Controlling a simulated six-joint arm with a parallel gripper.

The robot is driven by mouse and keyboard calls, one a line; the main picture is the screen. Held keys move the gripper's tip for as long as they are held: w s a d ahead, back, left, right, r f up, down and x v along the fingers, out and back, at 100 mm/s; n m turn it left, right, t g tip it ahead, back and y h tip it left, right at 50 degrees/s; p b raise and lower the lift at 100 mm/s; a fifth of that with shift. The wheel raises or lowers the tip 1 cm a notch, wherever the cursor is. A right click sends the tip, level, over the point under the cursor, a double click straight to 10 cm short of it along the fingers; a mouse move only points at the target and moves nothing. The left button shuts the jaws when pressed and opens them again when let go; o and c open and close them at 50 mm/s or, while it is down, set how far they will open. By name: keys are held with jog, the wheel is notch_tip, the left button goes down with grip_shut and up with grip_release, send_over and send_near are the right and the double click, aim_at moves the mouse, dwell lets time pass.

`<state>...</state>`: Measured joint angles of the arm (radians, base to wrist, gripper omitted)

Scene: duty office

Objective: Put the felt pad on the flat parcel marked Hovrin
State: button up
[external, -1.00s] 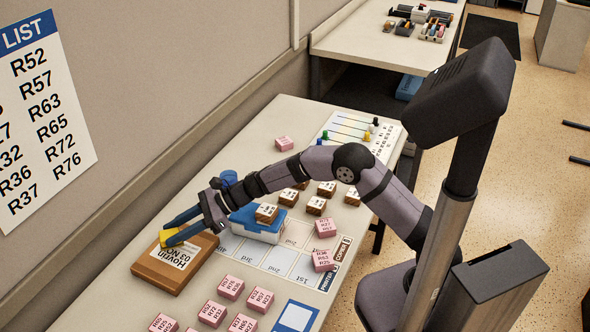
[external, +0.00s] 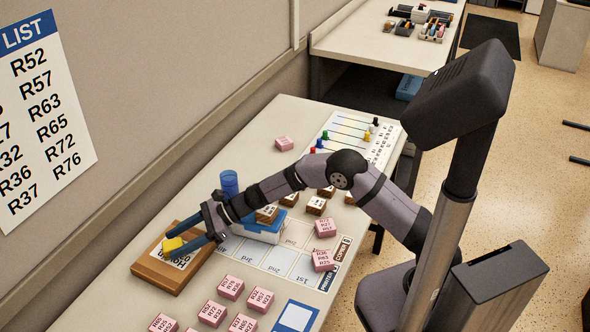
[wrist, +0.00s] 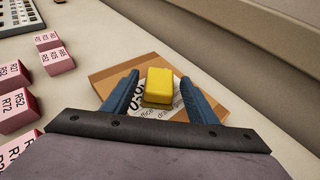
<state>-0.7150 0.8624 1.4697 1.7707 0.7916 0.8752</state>
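The yellow felt pad (external: 172,244) lies on the white label of the flat brown parcel (external: 160,274), which reads Hovrin in the external view. In the wrist view the pad (wrist: 158,86) appears to rest flat on the parcel (wrist: 108,78), covering part of the label. My gripper (wrist: 160,77) is open, with one blue finger on each side of the pad and a visible gap on both sides. In the external view my gripper (external: 180,236) is low over the parcel.
A blue and white box (external: 262,232) and a blue cup (external: 229,183) stand behind my gripper. Several pink blocks (external: 231,287) lie to the parcel's right, and brown blocks (external: 316,206) farther back. The wall runs along the table's left side.

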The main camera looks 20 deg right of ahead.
jog(key=shift+r, duration=0.15)
jog(key=shift+r, duration=0.1)
jog(key=b+v, duration=0.1)
jog(key=v, duration=1.1)
jog(key=shift+d, duration=0.1)
